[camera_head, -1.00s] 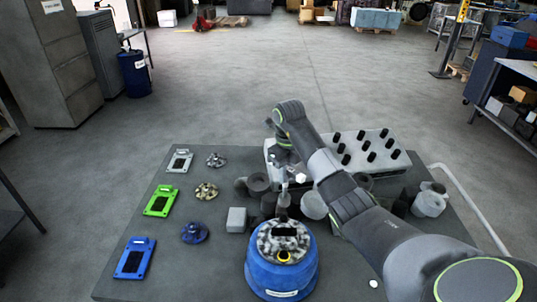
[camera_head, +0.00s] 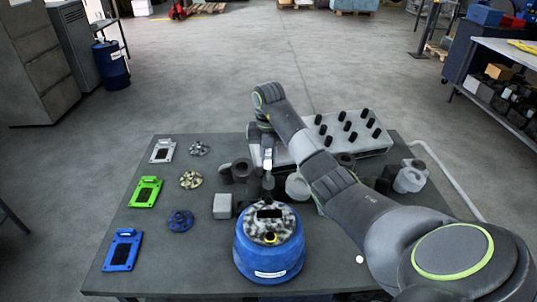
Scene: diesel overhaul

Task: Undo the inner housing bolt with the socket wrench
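A blue rounded housing (camera_head: 268,258) stands at the front middle of the table, with a mottled black-and-white top (camera_head: 272,218). I cannot make out which detail is the inner housing bolt. My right arm reaches in from the right and bends down behind the housing. My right gripper (camera_head: 267,168) points downward among dark cylindrical parts, just beyond the housing. Its fingers are too small to tell open from shut. I cannot clearly pick out the socket wrench. My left gripper is not in view.
A grey block with several black studs (camera_head: 345,135) lies at the back right. Grey, green (camera_head: 146,192) and blue (camera_head: 122,250) plates line the left, with several knobbed discs (camera_head: 180,220) beside them. A small grey box (camera_head: 222,205) stands near the housing.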

